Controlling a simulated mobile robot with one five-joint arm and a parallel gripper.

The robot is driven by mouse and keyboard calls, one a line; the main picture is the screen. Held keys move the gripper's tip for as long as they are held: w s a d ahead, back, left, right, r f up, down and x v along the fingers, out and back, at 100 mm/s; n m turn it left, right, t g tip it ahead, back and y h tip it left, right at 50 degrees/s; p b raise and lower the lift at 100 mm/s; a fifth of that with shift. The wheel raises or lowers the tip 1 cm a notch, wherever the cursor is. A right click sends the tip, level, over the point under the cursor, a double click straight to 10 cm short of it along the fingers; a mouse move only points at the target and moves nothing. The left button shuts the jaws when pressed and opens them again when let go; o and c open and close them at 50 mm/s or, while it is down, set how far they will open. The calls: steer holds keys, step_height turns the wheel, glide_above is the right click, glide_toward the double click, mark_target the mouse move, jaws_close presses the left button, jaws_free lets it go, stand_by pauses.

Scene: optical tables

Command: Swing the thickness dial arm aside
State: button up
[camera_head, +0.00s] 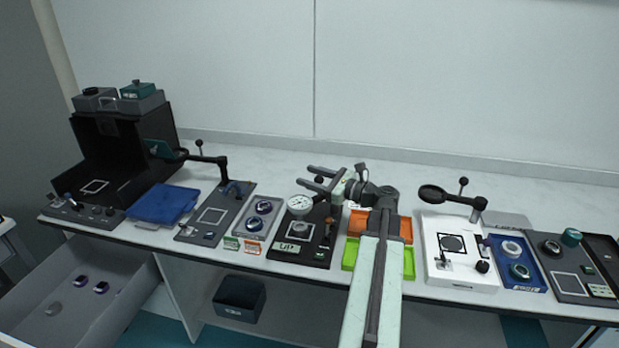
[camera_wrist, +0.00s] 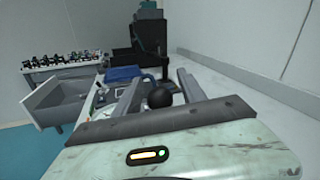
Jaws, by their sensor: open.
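The thickness dial (camera_head: 300,203) has a round white face. It is on an arm above a black station base (camera_head: 318,250) near the middle of the table. A dark round piece (camera_head: 299,229) sits on the base under it. My gripper (camera_head: 307,175) is open just above and behind the dial, its fingers pointing left. A black ball knob (camera_wrist: 160,97) shows between the two fingers (camera_wrist: 159,76) in the wrist view, with gaps at its sides. It seems to be the dial arm's knob; its stem is hidden.
Left of the dial are a grey tray (camera_head: 247,229) with two round pieces and a station with a swing arm (camera_head: 205,158). Right are orange (camera_head: 403,229) and green (camera_head: 409,262) trays, partly behind my arm, and a white station (camera_head: 432,225). The rear table strip is clear.

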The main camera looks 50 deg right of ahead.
jaws_close()
stand_by(1.4)
